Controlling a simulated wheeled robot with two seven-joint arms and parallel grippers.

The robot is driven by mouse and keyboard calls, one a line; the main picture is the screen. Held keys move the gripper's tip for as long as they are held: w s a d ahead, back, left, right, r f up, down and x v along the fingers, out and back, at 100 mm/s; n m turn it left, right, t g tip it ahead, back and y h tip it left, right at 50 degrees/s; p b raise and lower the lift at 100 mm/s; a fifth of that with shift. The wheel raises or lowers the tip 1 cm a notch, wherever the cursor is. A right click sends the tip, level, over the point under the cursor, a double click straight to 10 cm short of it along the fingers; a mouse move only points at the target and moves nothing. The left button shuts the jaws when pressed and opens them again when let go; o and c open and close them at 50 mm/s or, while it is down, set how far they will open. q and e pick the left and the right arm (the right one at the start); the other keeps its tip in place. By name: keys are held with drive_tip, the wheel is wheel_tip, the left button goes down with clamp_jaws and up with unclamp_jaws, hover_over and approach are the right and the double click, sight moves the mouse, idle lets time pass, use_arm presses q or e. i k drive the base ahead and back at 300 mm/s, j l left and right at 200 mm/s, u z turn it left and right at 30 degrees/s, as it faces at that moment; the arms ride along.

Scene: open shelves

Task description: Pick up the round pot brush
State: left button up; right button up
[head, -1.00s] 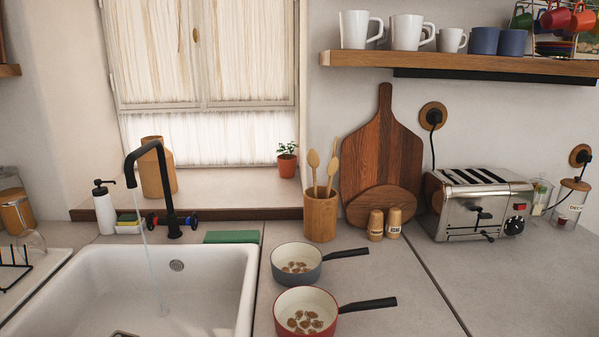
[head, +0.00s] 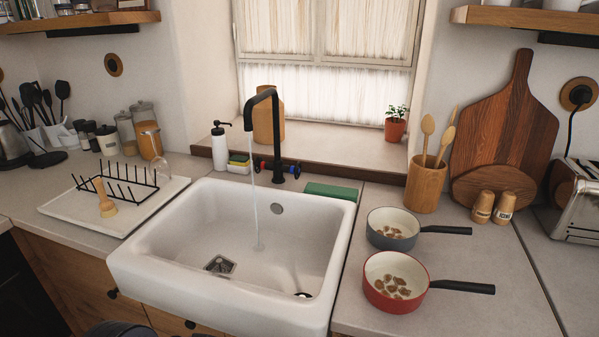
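A small wooden brush (head: 105,204) with an upright handle and a round, pale base stands at the front of the white drying tray (head: 75,222), left of the sink. It looks like the round pot brush. It stands in front of the black wire rack, apart from any gripper. Neither of my grippers shows in the head view.
The black rack (head: 118,184) stands close behind the brush, with a clear glass beside it. The white sink (head: 165,262) has running water from the black faucet (head: 273,137). A grey pot (head: 392,244) and a red pot (head: 381,299) stand right of it.

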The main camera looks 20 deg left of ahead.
sight(107, 207)
drive_tip(key=u, duration=1.5)
drive_tip(key=z, duration=0.45)
drive_tip(key=i+j+z, duration=0.1)
drive_tip(key=j+z, duration=0.15)
drive_tip(key=z, duration=0.2)
drive_tip(key=j+z, duration=0.3)
drive_tip(key=z, duration=0.15)
drive_tip(key=j+z, duration=0.35)
drive_tip(key=z, duration=0.15)
drive_tip(key=i, duration=0.05)
